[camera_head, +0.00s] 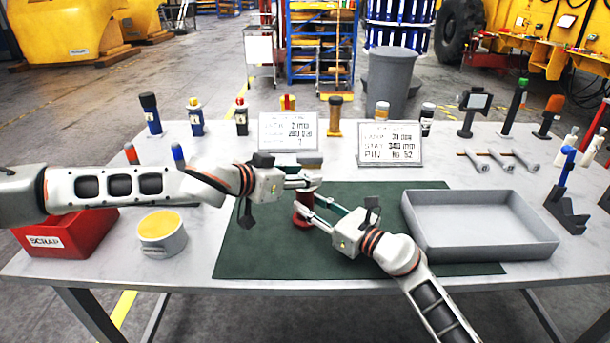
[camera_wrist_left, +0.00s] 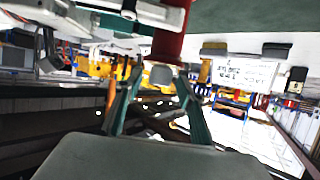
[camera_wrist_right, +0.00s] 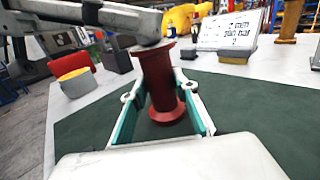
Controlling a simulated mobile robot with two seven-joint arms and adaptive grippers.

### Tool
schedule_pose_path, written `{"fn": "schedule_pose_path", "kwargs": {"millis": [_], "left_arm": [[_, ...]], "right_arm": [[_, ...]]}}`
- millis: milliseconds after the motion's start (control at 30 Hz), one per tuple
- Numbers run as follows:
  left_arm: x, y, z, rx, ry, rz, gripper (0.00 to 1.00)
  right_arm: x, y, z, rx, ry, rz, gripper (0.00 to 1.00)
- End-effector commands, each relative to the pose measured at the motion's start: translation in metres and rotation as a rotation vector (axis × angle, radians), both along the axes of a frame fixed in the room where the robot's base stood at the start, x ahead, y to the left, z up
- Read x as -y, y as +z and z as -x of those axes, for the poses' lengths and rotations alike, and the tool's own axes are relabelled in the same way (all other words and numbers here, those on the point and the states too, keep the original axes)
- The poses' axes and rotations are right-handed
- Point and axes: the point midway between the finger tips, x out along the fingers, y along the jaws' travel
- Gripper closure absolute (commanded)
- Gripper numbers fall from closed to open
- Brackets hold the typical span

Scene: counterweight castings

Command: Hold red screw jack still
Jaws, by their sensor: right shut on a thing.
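The red screw jack (camera_head: 303,216) stands upright on the green mat (camera_head: 255,240). My right gripper (camera_head: 307,204) is around its body; in the right wrist view the red spool-shaped body (camera_wrist_right: 160,80) sits between the two fingers, its base flange on the mat. My left gripper (camera_head: 310,183) is at the jack's upper end, coming from the left. In the left wrist view, which is upside down, its fingers (camera_wrist_left: 160,85) are apart, with the jack's grey tip (camera_wrist_left: 161,76) between them in the picture. Whether they touch it I cannot tell.
A red SCRAP bin (camera_head: 65,235) and a yellow-topped tin (camera_head: 162,235) stand left. Two signs (camera_head: 288,131) (camera_head: 390,144) and several tools line the back. The mat's front left is clear.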

Motion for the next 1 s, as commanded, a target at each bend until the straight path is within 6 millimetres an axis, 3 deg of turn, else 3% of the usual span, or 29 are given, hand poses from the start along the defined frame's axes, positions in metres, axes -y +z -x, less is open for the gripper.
{"fn": "schedule_pose_path", "kwargs": {"millis": [433,600,1000], "left_arm": [[0.0071,-0.0043,-0.0074,0.0,0.0,0.0,0.61],[0.007,-0.0041,-0.0075,0.0,0.0,0.0,1.0],[0.0065,-0.0061,-0.008,-0.004,-0.031,-0.006,1.0]], "right_arm": [[0.0009,-0.0007,-0.0004,-0.001,-0.002,0.001,1.0],[0.0009,-0.0007,-0.0004,-0.001,-0.002,0.001,1.0],[0.0009,-0.0008,-0.0004,0.0,-0.002,0.001,1.0]]}}
